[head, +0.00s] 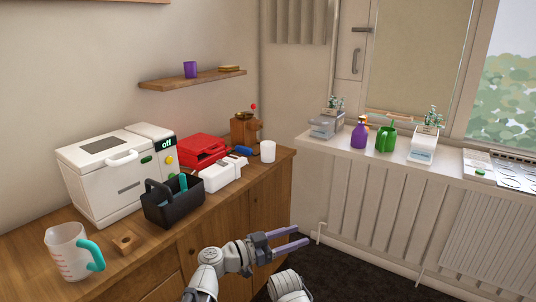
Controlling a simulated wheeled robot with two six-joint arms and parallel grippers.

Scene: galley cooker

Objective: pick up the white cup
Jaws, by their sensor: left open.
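The white cup (268,152) stands upright on the wooden counter near its far right end. My left gripper (296,238) is open and empty, in front of the counter and lower than its top. It is well apart from the cup, which lies up and slightly left of it in the picture. My right arm shows only in part at the bottom edge, and its gripper is out of view.
On the counter (205,222) near the cup are a white box (221,176), a red case (203,150) and a brown grinder (245,129). A black caddy (172,205), a white machine (105,175) and a measuring jug (68,252) stand further left. A windowsill is at right.

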